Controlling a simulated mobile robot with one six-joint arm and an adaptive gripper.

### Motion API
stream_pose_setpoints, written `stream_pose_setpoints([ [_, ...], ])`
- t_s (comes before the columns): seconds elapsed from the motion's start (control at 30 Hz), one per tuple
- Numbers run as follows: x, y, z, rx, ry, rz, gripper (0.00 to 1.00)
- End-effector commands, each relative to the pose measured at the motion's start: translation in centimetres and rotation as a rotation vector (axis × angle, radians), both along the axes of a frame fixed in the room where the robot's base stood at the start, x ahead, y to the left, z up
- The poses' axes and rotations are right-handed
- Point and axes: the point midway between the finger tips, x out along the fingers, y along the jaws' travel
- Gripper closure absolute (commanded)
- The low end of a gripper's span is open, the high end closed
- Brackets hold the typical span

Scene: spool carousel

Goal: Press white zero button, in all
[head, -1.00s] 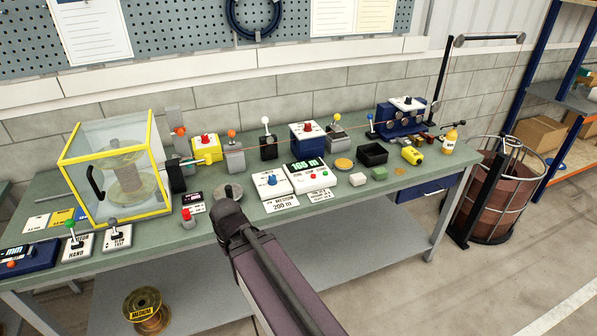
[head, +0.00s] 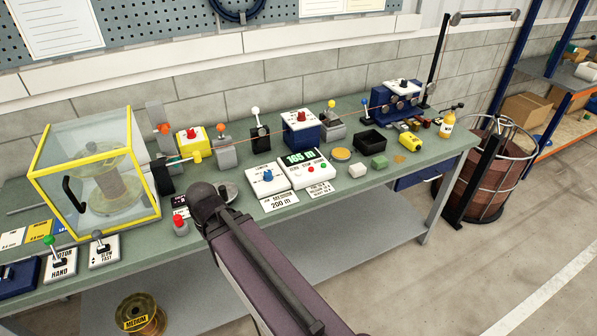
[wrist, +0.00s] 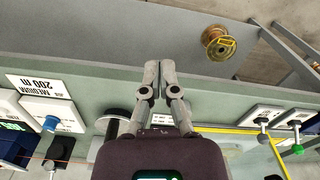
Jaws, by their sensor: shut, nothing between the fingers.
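The counter box (head: 303,178) is a white box on the bench with a lit green number display (head: 299,158). A red button and a green button show on its front panel; a white button is too small to make out for certain. In the wrist view a green display is partly cut off at the left edge. My gripper (wrist: 160,82) is shut and empty, its fingers side by side over the front edge of the bench. In the head view my wrist hides the fingers. The gripper is left of the counter box and apart from it.
A white box with a blue knob (head: 268,178) stands between my wrist and the counter box. A red button (head: 180,224) and a glass guard with a yellow frame (head: 95,225) are at the left. A MEDIUM spool (head: 141,314) lies below the bench.

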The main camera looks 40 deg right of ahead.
Motion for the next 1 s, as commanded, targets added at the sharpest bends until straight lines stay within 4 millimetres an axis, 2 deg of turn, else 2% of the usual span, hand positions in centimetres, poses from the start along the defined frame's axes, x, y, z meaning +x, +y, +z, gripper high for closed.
stream_pose_setpoints([
  [0.37,0.3,-0.2,0.0,0.005,-0.002,-0.003,1.00],
  [0.57,1.8,-1.5,-0.1,0.041,-0.019,-0.019,1.00],
  [0.77,5.0,-4.6,-0.2,0.116,-0.062,-0.047,1.00],
  [1.0,9.3,-10.3,0.1,0.223,-0.150,-0.105,1.00],
])
